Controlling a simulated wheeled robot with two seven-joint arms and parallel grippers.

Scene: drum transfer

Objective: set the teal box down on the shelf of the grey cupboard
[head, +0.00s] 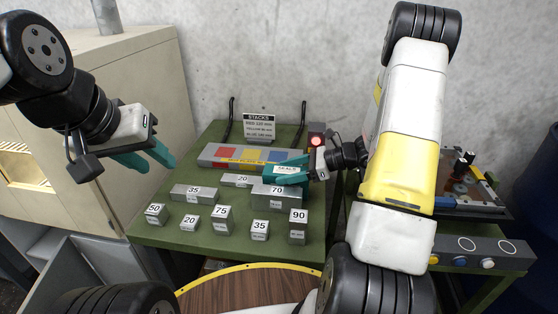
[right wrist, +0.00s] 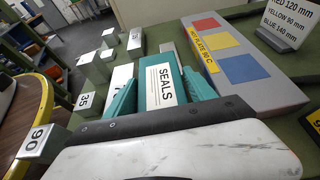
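The teal box (head: 289,170) has a white SEALS label. It also shows in the right wrist view (right wrist: 162,86), between the two teal fingers of my right gripper (head: 300,171), which look closed on its sides. In the head view it is over the green table, behind the block marked 70; whether it touches anything below is unclear. My left gripper (head: 148,157) hangs empty at the left with its teal fingers apart. A beige-grey cupboard (head: 130,75) stands at the left. Grey panels (head: 75,270) show low at its front; its shelf is not clearly visible.
Several numbered metal blocks (head: 221,219) stand on the green table (head: 170,234). A grey plate with coloured squares (head: 215,155) and a STACKS sign (head: 259,127) are behind. A round wooden table (head: 240,286) is in front. A panel with buttons (head: 480,250) is at the right.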

